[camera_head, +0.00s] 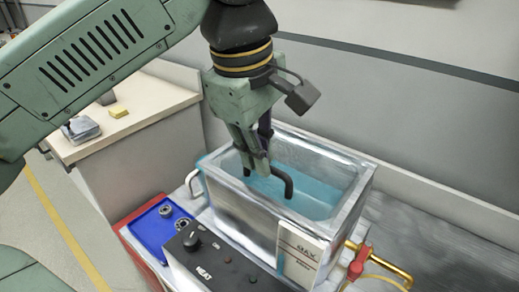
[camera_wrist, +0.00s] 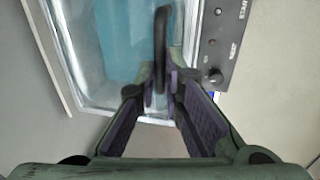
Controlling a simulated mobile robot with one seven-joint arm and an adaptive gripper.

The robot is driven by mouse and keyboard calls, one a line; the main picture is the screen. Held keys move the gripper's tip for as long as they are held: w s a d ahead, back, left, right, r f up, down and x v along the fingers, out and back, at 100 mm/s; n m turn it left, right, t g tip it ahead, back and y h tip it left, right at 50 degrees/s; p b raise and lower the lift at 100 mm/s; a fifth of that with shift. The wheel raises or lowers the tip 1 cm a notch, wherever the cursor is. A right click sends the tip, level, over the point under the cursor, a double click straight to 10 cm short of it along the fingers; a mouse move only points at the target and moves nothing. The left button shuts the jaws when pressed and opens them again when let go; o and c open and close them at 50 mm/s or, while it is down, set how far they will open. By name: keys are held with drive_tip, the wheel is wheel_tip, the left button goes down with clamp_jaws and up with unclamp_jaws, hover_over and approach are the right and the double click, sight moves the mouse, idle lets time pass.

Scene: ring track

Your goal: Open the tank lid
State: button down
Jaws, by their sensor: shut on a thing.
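The metal tank (camera_head: 240,208) stands on the bench with blue liquid (camera_head: 325,190) inside. A black bar handle (camera_head: 287,178) shows over the liquid; it also shows in the wrist view (camera_wrist: 161,40). The handle belongs to the lid, which looks clear, so its edges are hard to make out and I cannot tell whether it is raised. My gripper (camera_head: 258,170) points down over the tank, shut on the near end of the handle. In the wrist view both fingers (camera_wrist: 160,88) close around the handle, hiding that end of it.
A control box (camera_head: 215,262) with a knob sits at the tank's front. A blue tray (camera_head: 158,232) with metal parts lies to the left. A brass pipe (camera_head: 380,265) is at the right. A counter (camera_head: 135,122) stands behind left, and a grey wall (camera_head: 400,110) behind.

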idle(0.4)
drive_tip(key=shift+w+d+r+p, duration=0.15)
drive_tip(key=shift+w+r+p, duration=0.05)
drive_tip(key=shift+r+p, duration=0.55)
drive_tip(key=w+d+r+p, duration=0.3)
drive_tip(key=w+r, duration=0.1)
drive_tip(key=r, duration=0.3)
drive_tip(key=shift+w+d+p, duration=0.2)
drive_tip(key=shift+p, duration=0.1)
drive_tip(key=c, duration=2.4)
unclamp_jaws()
drive_tip(key=w+d+r, duration=0.1)
drive_tip(key=w, duration=0.1)
drive_tip(key=w+d+r, duration=0.1)
drive_tip(key=w+d, duration=0.1)
drive_tip(key=w+d+r, duration=0.1)
drive_tip(key=w+d, duration=0.1)
drive_tip(key=shift+w, duration=0.4)
drive_tip(key=c, duration=2)
unclamp_jaws()
drive_tip(key=shift+s+f, duration=0.1)
drive_tip(key=shift+s, duration=0.05)
drive_tip(key=o, duration=0.3)
drive_tip(key=shift+w+d+f, duration=0.25)
drive_tip(key=shift+w+f, duration=0.05)
drive_tip(key=shift+w, duration=0.15)
drive_tip(key=shift+r, duration=0.2)
drive_tip(key=shift+a+r, duration=0.1)
